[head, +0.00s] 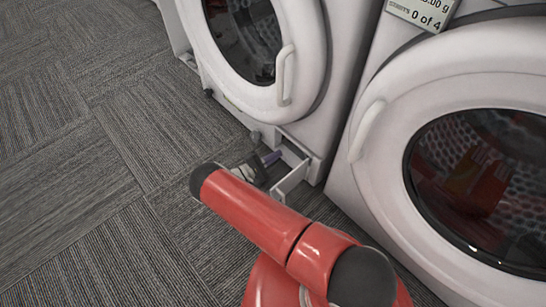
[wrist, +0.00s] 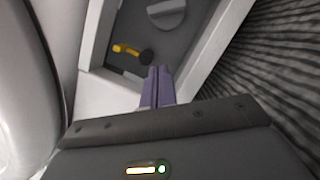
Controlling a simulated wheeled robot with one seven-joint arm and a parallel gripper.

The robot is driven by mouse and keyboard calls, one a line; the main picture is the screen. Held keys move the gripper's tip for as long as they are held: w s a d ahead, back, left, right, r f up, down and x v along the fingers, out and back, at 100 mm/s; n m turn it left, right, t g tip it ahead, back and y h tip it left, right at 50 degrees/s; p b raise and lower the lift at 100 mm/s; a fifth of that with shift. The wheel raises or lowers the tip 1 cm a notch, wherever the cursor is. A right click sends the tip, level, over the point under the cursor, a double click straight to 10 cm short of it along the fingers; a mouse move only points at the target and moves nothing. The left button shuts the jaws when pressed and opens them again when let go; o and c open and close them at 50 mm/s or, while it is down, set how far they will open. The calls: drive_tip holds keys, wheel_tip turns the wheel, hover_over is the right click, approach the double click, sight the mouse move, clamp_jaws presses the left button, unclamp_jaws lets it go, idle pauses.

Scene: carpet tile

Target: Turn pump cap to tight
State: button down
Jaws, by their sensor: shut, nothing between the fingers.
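The pump cap (wrist: 168,10) is a grey round knob with a raised grip bar. It sits in a dark recess at the top of the wrist view, partly cut off by the frame edge. My gripper (wrist: 157,72) has purple fingers pressed together with nothing between them. The fingertips are below the cap in the picture and look apart from it. In the head view my gripper (head: 272,158) is low at the foot of the left washer, by the open hatch. The cap is hidden in the head view.
A yellow piece with a black end (wrist: 128,49) lies in the recess, close to my fingertips. The white hatch flap (head: 290,182) stands open at the base of the left washer (head: 312,75). A right washer (head: 375,165) stands alongside. Carpet (head: 85,160) at left is clear.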

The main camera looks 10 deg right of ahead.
drive_tip(key=x, duration=0.6)
drive_tip(key=shift+s+d+r+p, duration=0.4)
drive_tip(key=shift+s+d+r, duration=0.4)
drive_tip(key=shift+s+r, duration=0.15)
drive_tip(key=shift+s+d+r, duration=0.25)
drive_tip(key=shift+s, duration=0.05)
drive_tip(key=shift+r+m+g, duration=0.2)
drive_tip(key=shift+m, duration=0.45)
drive_tip(key=shift+r+m+g, duration=0.2)
drive_tip(key=shift+m, duration=0.45)
drive_tip(key=shift+r+m+y, duration=0.25)
drive_tip(key=shift+m+y, duration=0.05)
drive_tip(key=shift+m, duration=0.4)
drive_tip(key=shift+s+d+r+m+g+p, duration=0.1)
drive_tip(key=shift+s+r+m+g+p, duration=0.1)
drive_tip(key=shift+m, duration=0.45)
drive_tip(key=shift+s+d+r+m+g+p, duration=0.1)
drive_tip(key=shift+r+m+g+p, duration=0.1)
drive_tip(key=shift+m, duration=0.45)
drive_tip(key=shift+y, duration=0.3)
drive_tip(key=shift+r, duration=0.1)
